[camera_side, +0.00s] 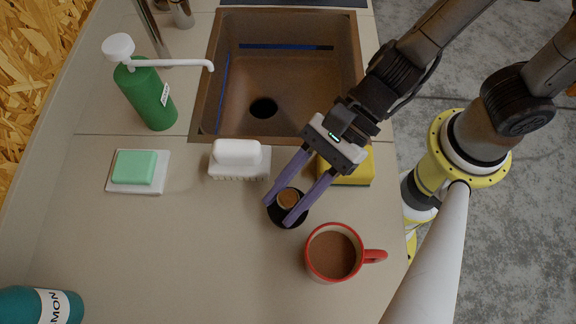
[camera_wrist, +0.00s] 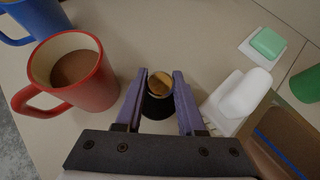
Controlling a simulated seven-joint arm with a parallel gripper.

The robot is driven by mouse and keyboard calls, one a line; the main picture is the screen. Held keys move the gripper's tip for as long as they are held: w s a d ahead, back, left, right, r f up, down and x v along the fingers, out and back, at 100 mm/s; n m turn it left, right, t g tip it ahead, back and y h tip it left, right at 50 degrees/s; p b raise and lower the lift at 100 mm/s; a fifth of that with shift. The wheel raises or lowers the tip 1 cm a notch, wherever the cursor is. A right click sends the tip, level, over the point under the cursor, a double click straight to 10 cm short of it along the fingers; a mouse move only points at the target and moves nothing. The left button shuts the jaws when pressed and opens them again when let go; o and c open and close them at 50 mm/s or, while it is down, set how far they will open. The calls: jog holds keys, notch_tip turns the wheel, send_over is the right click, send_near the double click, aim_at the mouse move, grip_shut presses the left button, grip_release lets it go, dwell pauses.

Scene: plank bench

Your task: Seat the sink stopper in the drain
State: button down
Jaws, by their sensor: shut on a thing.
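The sink stopper (camera_side: 288,197) is a dark round piece with a brown-gold top, at the counter's front part, left of the red mug. It also shows in the wrist view (camera_wrist: 159,84), between the purple fingers. My gripper (camera_side: 279,211) is shut on the stopper, one finger on each side. The fingertips also show in the wrist view (camera_wrist: 162,76). I cannot tell whether the stopper touches the counter. The drain (camera_side: 264,108) is a dark, open round hole in the floor of the brown sink (camera_side: 285,75), farther back from the gripper.
A red mug of brown drink (camera_side: 333,252) stands close by the gripper. A white brush (camera_side: 238,160) and a yellow sponge (camera_side: 350,168) lie before the sink. Green soap (camera_side: 134,167) and a green pump bottle (camera_side: 148,98) are left. A blue mug (camera_wrist: 35,18) shows in the wrist view.

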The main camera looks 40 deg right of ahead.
jog(key=s+d+r, duration=0.5)
jog(key=d+r, duration=0.6)
jog(key=d, duration=0.2)
jog(key=shift+r, duration=0.25)
jog(key=shift+s, duration=0.1)
